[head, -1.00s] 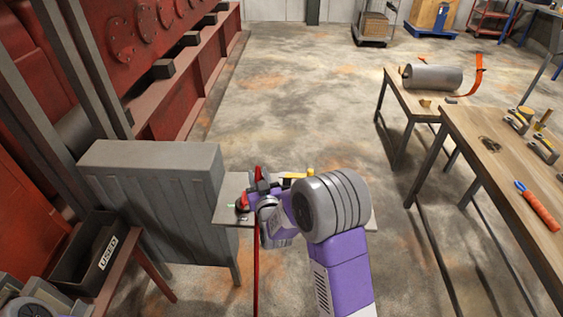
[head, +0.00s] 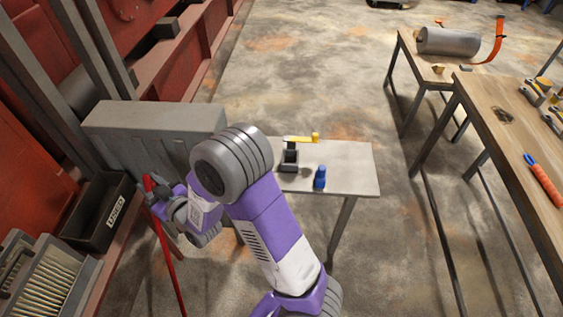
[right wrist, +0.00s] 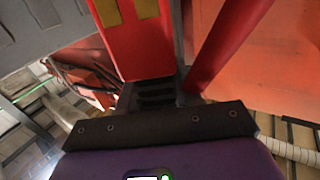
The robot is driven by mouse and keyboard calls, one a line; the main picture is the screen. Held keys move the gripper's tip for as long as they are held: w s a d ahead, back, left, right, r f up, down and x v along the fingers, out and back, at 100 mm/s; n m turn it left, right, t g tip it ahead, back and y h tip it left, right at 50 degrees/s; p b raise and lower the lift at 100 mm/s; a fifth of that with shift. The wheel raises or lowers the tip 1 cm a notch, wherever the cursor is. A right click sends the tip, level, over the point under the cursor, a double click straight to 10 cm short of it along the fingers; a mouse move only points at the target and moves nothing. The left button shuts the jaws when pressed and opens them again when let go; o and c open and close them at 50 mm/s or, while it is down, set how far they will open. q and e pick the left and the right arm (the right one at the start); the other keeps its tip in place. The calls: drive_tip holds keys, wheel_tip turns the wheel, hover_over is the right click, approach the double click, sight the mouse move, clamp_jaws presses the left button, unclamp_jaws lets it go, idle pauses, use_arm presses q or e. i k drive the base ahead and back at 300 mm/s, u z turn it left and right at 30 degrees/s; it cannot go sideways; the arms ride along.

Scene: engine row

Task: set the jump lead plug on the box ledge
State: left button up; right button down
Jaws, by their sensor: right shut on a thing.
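The jump lead plug (right wrist: 140,45) is a red block with gold patches, held in my right gripper (right wrist: 155,95) in the right wrist view. In the head view my right gripper (head: 152,190) is at the left, in front of the grey box (head: 150,122), shut on the plug, which shows only as a small red piece. A red lead (head: 170,262) hangs from it toward the floor. The grey box has a flat top, partly hidden by my arm. I cannot tell which part is the ledge. My left gripper is not in view.
A small grey table (head: 345,160) right of the box holds a black stand with a yellow bar (head: 298,139) and a blue object (head: 320,177). A black bin marked USED (head: 97,213) is at the left. Wooden benches stand at the right; the floor between is clear.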

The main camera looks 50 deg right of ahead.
sight(357, 179)
drive_tip(key=u, duration=0.9)
drive_tip(key=k, duration=0.75)
drive_tip(key=z, duration=1.8)
